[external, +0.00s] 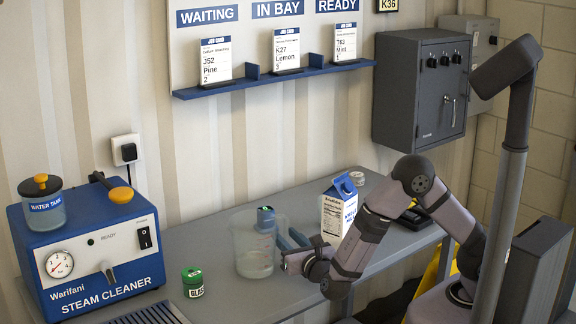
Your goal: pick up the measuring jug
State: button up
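My gripper (290,254) is low over the bench at the jug's right side, pointing left. Its fingers are very close to the jug, and I cannot tell whether they touch it. Blue-grey shapes overlap at the jug's right edge, so the finger gap is unclear.
A blue and white carton (338,208) stands behind my gripper. A small green-lidded jar (192,283) is left of the jug, beside the blue steam cleaner (88,250). A card shelf (275,78) and grey cabinet (421,90) hang on the wall. The bench front is clear.

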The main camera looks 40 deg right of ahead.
jog(key=shift+w, duration=0.25)
grip_shut()
jog(key=shift+r, duration=0.25)
jog(key=shift+r, duration=4.7)
